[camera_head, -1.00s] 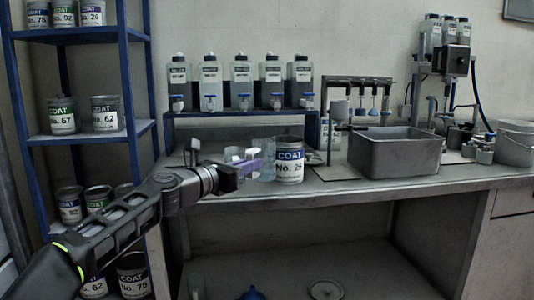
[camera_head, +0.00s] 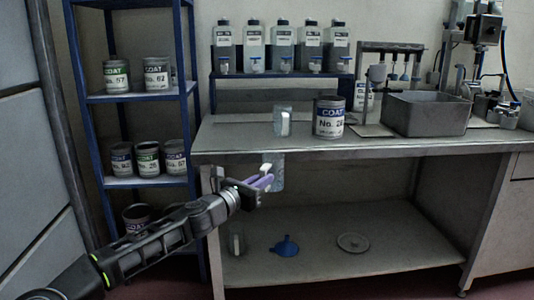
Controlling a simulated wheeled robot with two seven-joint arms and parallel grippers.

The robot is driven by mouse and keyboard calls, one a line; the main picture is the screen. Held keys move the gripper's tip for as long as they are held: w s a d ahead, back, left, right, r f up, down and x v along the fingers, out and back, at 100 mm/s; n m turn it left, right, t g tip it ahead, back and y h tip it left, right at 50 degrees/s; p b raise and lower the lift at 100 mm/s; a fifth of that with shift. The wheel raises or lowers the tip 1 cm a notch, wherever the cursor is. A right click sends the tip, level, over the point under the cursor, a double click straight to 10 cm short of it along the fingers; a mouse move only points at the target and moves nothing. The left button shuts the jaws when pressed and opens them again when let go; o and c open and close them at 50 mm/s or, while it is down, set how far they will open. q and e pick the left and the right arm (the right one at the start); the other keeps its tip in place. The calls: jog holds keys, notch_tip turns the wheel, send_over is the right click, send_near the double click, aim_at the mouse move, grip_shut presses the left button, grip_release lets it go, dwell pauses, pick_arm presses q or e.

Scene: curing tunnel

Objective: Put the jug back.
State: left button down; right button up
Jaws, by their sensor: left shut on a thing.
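My left gripper (camera_head: 265,178), with purple fingertips, is shut on a clear jug (camera_head: 278,175). It holds the jug upright in front of the bench's front edge, below the bench top and above the level of the lower shelf. The fingers hide part of the jug. Another clear vessel with a white patch (camera_head: 283,121) stands on the bench top. A third clear vessel (camera_head: 236,240) stands at the left of the lower shelf (camera_head: 320,265). My right gripper is not in view.
A blue funnel (camera_head: 285,246) and a round lid (camera_head: 352,242) lie on the lower shelf, which has free room to the right. A blue rack of cans (camera_head: 140,97) stands at the left.

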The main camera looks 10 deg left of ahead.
pick_arm(q)
jog(key=s+a+f+n+t+y, duration=0.1)
jog(key=s+a+f+n+y, duration=0.15)
jog(key=f, duration=0.85)
jog(key=s+a+f+n+t+y, duration=0.1)
jog(key=s+a+f+y, duration=0.25)
jog(key=f, duration=0.75)
jog(key=s+a+n+y, duration=0.1)
jog(key=s+n+y, duration=0.1)
jog(key=s, duration=1.1)
jog(key=shift+a+r+y, duration=0.25)
jog(key=shift+a+y, duration=0.15)
jog(key=shift+w, duration=0.1)
